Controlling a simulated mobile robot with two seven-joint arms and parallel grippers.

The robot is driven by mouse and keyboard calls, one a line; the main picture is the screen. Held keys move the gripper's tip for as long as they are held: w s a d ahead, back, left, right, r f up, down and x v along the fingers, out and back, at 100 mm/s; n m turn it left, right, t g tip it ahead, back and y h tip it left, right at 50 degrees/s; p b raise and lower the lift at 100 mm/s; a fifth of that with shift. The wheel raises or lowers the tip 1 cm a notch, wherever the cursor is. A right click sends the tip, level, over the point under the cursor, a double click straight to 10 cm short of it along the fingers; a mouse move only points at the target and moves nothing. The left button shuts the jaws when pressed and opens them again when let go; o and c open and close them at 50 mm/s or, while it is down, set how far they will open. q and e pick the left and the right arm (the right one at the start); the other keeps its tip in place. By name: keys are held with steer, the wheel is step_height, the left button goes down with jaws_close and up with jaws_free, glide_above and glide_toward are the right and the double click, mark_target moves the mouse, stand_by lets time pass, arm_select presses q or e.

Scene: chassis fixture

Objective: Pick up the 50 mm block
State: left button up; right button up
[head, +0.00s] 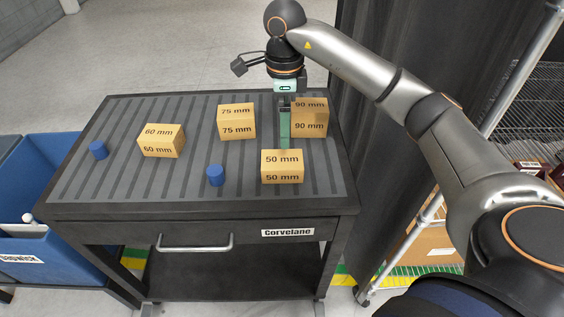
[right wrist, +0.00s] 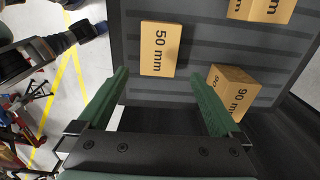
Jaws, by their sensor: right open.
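The 50 mm block (head: 282,167) is a tan box with black lettering near the front right of the cart top (head: 120,195). It also shows in the right wrist view (right wrist: 158,49), beyond the fingertips and between their lines. My right gripper (head: 284,146) points down behind the 50 mm block in the head view, in front of the 90 mm block (head: 309,118). In the right wrist view its two green fingers (right wrist: 161,78) are spread wide with nothing between them.
The 75 mm block (head: 237,122), the 60 mm block (head: 161,141) and two blue cylinders (head: 215,175) (head: 98,150) stand on the ribbed cart top. A blue bin (head: 40,165) is at the left. A wire rack (head: 530,110) stands at the right.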

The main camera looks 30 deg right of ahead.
mark_target(282, 159)
step_height(282, 159, down, 6)
steer(key=shift+f, duration=0.2)
steer(key=f+p, duration=0.1)
steer(key=f, duration=0.3)
steer(key=shift+a+f, duration=0.1)
steer(key=shift+a, duration=0.1)
steer(key=shift+f+p, duration=0.3)
steer(key=shift+f, duration=0.3)
steer(key=shift+c, duration=0.4)
steer(key=shift+r, duration=0.1)
steer(key=c, duration=1.2)
